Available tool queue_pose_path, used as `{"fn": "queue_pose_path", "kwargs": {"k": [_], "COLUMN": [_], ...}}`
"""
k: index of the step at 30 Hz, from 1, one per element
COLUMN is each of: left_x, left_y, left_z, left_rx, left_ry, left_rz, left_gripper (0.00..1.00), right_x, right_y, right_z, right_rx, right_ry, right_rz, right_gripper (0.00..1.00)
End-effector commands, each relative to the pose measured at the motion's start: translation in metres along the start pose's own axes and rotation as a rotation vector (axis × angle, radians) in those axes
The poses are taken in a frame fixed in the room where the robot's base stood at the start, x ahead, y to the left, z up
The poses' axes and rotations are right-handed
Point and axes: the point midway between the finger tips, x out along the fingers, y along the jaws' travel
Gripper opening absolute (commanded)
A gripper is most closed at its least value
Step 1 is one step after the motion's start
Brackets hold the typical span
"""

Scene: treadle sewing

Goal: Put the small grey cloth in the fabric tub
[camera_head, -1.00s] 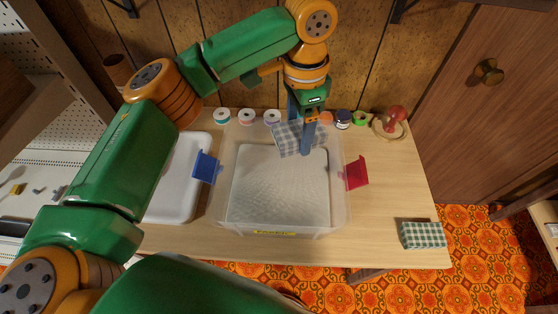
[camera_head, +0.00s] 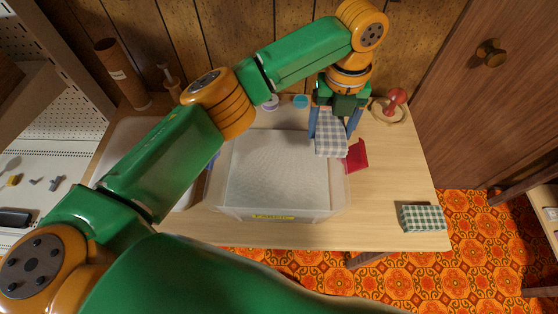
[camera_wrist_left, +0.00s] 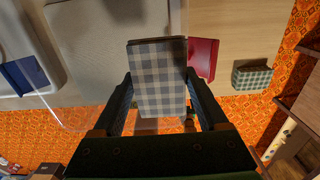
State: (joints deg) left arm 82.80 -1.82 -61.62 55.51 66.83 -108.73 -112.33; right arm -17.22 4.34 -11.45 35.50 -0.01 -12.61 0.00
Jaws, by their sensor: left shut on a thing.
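The small grey checked cloth (camera_head: 331,134) is a folded block held by my left gripper (camera_head: 334,122), whose two fingers stand on either side of it. The wrist view shows the grey cloth (camera_wrist_left: 158,80) between the fingers too. The clear fabric tub (camera_head: 240,208) stands on the table with a pale textured bottom and a yellow label on its front. The cloth is over the tub's right back corner, near its right wall; its height above the rim is hard to tell. My right gripper is not in view.
A green checked cloth (camera_head: 423,218) lies at the table's right front. A red handle (camera_head: 357,156) is on the tub's right side. A red pincushion-like thing (camera_head: 396,99) stands at the back right. Thread spools (camera_head: 300,101) line the back. A white tray (camera_head: 122,143) is left of the tub.

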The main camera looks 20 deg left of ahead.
Motion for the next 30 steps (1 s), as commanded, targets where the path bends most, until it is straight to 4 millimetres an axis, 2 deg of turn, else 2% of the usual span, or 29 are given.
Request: {"fn": "queue_pose_path", "kwargs": {"k": [5, 6, 10, 15, 18, 21, 30], "left_x": [0.019, 0.029, 0.059, 0.081, 0.100, 0.111, 0.115], "left_y": [0.053, 0.063, 0.086, 0.103, 0.103, 0.102, 0.102], "left_z": [-0.004, -0.005, -0.007, -0.008, -0.009, -0.008, -0.008], "left_rx": [-0.005, -0.005, -0.004, -0.003, -0.001, 0.001, 0.001], "left_ry": [0.003, 0.005, 0.004, 0.003, 0.003, 0.000, -0.001], "left_rz": [0.005, 0.006, 0.005, 0.004, 0.003, 0.002, 0.001], "left_gripper": [0.22, 0.22, 0.22, 0.22, 0.22, 0.22, 0.22], "right_x": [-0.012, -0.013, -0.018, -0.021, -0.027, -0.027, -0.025], "right_y": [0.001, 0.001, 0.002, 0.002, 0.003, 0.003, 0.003], "right_z": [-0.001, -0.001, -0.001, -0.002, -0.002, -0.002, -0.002], "right_rx": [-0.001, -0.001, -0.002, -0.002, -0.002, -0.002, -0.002], "right_ry": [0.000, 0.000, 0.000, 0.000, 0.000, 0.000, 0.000], "right_rz": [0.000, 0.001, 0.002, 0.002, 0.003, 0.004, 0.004], "right_gripper": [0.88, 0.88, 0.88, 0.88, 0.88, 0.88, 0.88]}}
